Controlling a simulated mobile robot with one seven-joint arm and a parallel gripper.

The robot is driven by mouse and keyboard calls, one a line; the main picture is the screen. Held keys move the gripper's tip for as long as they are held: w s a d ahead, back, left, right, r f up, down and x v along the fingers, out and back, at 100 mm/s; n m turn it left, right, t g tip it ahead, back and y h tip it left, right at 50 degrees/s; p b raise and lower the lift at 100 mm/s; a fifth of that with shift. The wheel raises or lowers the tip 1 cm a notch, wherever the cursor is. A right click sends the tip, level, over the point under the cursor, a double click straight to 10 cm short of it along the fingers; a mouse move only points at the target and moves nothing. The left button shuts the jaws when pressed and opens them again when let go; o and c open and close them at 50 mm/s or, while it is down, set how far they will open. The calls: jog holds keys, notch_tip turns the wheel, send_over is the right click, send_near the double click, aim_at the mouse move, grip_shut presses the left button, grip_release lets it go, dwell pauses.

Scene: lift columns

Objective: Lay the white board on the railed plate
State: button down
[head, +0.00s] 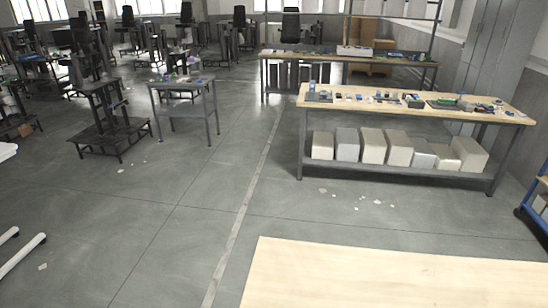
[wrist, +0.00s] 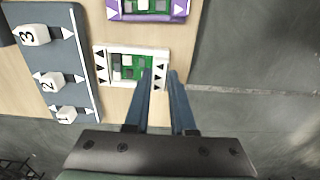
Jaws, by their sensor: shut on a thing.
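The white board (wrist: 103,72) shows in the wrist view as a white frame with black arrow marks around a green circuit area. My gripper (wrist: 162,74) is shut on the board's right edge, one finger on either side of it. A dark grey plate (wrist: 62,57) lies left of the board, with white blocks numbered 1, 2 and 3, white arrows and a thin pale strip along its right side. It looks like the railed plate. The board is just right of this plate; its height above the wood cannot be told. The head view shows neither board nor gripper.
A purple-framed board (wrist: 150,8) lies above the white board in the wrist view. Pale wooden tabletop (wrist: 110,117) lies under these things, with grey floor beyond its edge. The head view shows a bare wooden top (head: 390,280) in front and a loaded workbench (head: 390,98) further back.

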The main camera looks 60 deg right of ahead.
jog(key=shift+r+p, duration=2.2)
